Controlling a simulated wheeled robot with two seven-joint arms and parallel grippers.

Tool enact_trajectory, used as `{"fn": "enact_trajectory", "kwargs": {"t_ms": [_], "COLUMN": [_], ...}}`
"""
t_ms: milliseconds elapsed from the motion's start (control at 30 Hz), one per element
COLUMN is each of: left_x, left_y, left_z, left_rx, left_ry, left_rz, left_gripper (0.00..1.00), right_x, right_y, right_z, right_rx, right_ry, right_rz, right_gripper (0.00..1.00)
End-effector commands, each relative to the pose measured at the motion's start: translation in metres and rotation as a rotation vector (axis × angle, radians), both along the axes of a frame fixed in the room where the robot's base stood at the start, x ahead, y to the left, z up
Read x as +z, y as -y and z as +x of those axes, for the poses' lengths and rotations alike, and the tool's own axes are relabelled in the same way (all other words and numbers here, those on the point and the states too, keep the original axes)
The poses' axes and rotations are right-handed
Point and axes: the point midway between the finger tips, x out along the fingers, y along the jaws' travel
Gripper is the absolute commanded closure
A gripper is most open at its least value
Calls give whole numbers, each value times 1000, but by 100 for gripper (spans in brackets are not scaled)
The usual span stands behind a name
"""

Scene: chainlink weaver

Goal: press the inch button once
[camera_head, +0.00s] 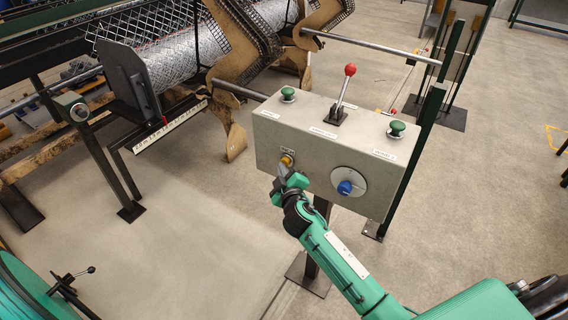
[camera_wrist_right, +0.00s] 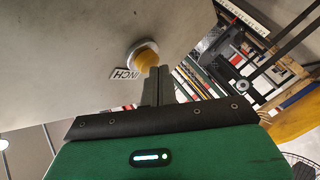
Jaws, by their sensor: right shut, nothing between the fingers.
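The inch button is a yellow button (camera_head: 287,160) low on the left of the front face of a beige control box (camera_head: 316,171). In the right wrist view the yellow button (camera_wrist_right: 146,57) sits in a pale ring beside a label reading INCH. My right gripper (camera_head: 281,171) is shut and empty, just in front of the button. In the wrist view its fingertips (camera_wrist_right: 157,72) overlap the button's lower edge; I cannot tell whether they touch it. My left gripper is not in view.
The box also carries a blue knob (camera_head: 345,187) on a pale disc, two green buttons (camera_head: 288,94) (camera_head: 396,128) and a red-topped lever (camera_head: 349,72). A weaving machine with a mesh roll (camera_head: 172,62) stands behind left. Open floor (camera_head: 190,240) lies left of the box.

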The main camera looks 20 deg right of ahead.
Motion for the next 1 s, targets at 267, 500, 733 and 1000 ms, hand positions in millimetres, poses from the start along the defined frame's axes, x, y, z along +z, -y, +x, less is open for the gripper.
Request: {"fn": "enact_trajectory", "kwargs": {"t_ms": [267, 500, 733, 1000], "left_x": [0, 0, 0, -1], "left_y": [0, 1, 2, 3], "left_z": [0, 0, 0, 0], "left_rx": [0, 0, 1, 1], "left_ry": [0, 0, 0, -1], "left_rz": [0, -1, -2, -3], "left_gripper": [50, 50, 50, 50], "right_x": [0, 0, 0, 0], "right_y": [3, 5, 5, -5], "right_z": [2, 3, 3, -4], "right_rx": [-1, -1, -2, -2], "right_ry": [-1, -1, -1, 0], "right_rz": [0, 0, 0, 2], "right_gripper": [100, 100, 100, 100]}}
